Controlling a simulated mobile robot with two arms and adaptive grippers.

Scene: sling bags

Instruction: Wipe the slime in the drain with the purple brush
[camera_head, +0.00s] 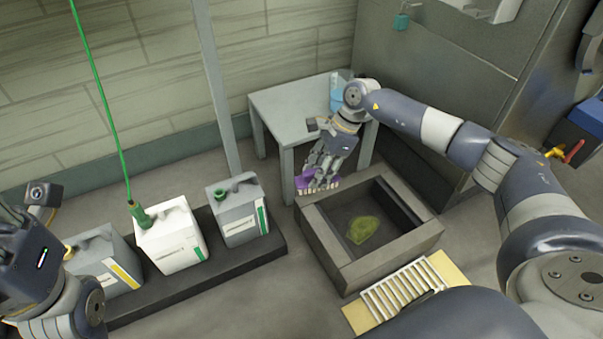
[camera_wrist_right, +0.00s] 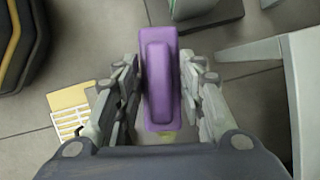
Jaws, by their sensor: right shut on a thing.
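The purple brush (camera_head: 305,181) is held in my right gripper (camera_head: 322,181), in front of the small grey table and at the far left corner of the drain. In the right wrist view my right gripper (camera_wrist_right: 160,90) is shut on the brush's handle, with the purple back of the brush (camera_wrist_right: 160,82) between the fingers. The yellow-green slime (camera_head: 363,229) lies on the floor of the square drain (camera_head: 341,262), apart from the brush. My left arm shows at the lower left of the head view; its fingers are not in view.
A grey table (camera_head: 290,98) with a light blue bottle (camera_head: 336,96) stands behind the drain. Several jugs, one a white jug (camera_head: 172,240), stand on a dark platform (camera_head: 277,249) at left. A white grate (camera_head: 402,291) lies in front of the drain. A green hose (camera_head: 103,98) hangs at left.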

